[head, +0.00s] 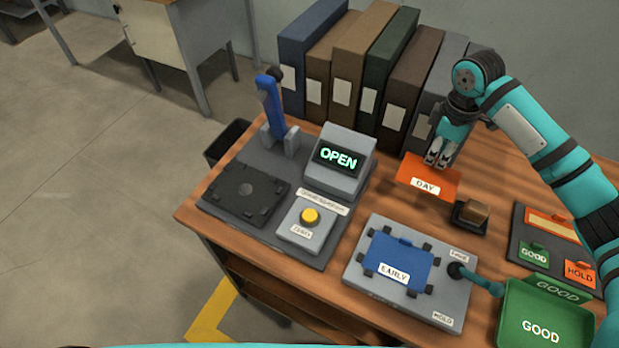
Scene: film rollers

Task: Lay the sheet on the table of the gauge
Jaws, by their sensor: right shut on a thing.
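An orange sheet (410,171) with a DAY label is at the fingertips of my right gripper (438,160), which is shut on its far edge. The sheet seems to be just above the wooden desk; the exact gap cannot be told. The gauge (338,160) stands to the left, with a lit display reading OPEN and a raised blue lever (270,103). Its dark table (243,192) is bare. A blue sheet (395,262) labelled EARLY lies on a grey plate (361,284) among black clips. My left gripper is out of view.
A row of binders (345,75) stands along the back. A yellow button box (307,232) is at the gauge's front. A brown-topped block (471,214) is right of the orange sheet. A green GOOD tray (513,298) and a dark board (517,232) with tags are at right.

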